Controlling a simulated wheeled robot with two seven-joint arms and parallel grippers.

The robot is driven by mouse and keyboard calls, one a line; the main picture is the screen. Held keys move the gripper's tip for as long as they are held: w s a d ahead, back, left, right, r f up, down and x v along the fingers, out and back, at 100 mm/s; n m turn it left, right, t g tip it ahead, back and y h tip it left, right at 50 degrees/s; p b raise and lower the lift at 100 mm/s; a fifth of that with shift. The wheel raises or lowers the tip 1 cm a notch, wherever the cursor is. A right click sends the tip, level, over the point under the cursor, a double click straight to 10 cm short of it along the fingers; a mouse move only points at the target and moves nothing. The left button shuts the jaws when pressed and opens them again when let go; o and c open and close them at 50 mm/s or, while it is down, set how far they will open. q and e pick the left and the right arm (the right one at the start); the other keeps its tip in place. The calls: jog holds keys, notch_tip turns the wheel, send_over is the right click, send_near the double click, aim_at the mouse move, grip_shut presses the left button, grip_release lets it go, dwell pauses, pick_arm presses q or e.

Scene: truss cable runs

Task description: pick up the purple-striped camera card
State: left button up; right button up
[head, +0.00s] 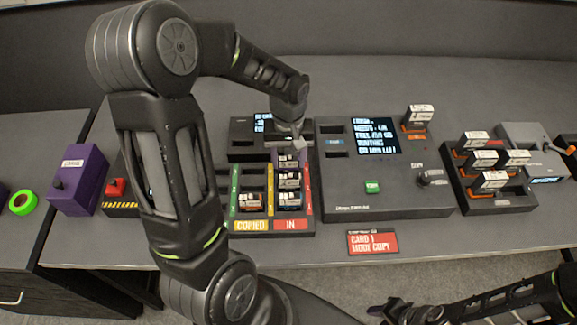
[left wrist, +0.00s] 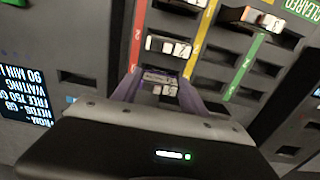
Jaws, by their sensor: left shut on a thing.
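My left gripper (head: 291,150) reaches down to the top slot of the red-edged IN column in the card rack (head: 234,229). In the left wrist view its two purplish fingers (left wrist: 158,80) are shut on a small card with a pale label (left wrist: 160,75). The same card (head: 288,160) shows just under the fingertips in the head view, still at the rack. Its stripe colour is too small to tell for sure. Other cards (head: 290,180) stand below it in the IN column. My right gripper (head: 392,310) is at the bottom edge, empty-looking, its jaws unclear.
A console with a lit screen (head: 374,136) and green button stands right of the rack. A holder with several orange-striped cards (head: 487,205) is farther right. A purple box (head: 77,180) and green tape roll (head: 22,202) are at left. A red sign (head: 372,242) is at the front edge.

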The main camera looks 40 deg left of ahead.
pick_arm(q)
jog(key=c, duration=0.7)
jog(key=shift+r, duration=0.15)
notch_tip(320, 180, up, 9)
jog(key=shift+b, duration=0.7)
jog(key=shift+r, duration=0.4)
pick_arm(e)
jog(key=shift+w+f, duration=0.1)
jog(key=shift+f, duration=0.5)
